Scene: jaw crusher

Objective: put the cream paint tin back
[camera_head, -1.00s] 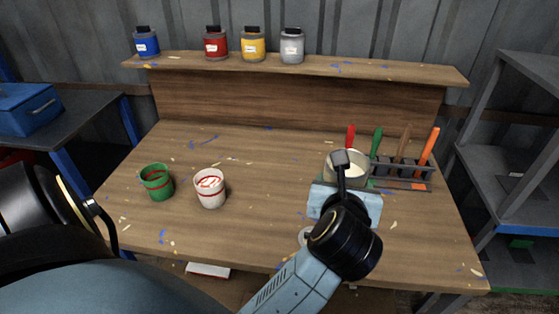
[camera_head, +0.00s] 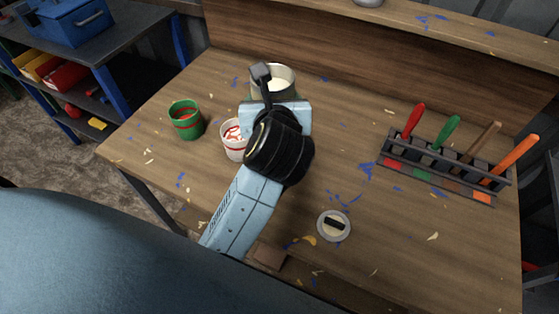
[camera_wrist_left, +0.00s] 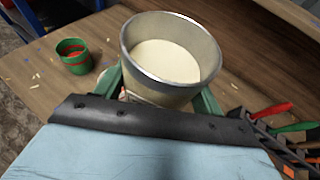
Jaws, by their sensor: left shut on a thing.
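The cream paint tin is a grey metal tin with an open top and cream paint inside. It shows in the head view (camera_head: 274,77) and large in the wrist view (camera_wrist_left: 165,62). My left gripper (camera_head: 275,103) is shut on its side, partly covering it. The wrist view shows green fingers on both sides of the tin. Its base is hidden, so I cannot tell if it touches the bench. In the head view it appears just behind and right of the white tin with red marks (camera_head: 233,146). My right gripper is not in view.
A green tin (camera_head: 186,120) with red bands stands at the left of the wooden bench (camera_head: 340,130). A round lid-like disc (camera_head: 334,225) lies near the front. A rack (camera_head: 430,172) with coloured-handled tools stands at the right. The shelf (camera_head: 440,22) is at the back.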

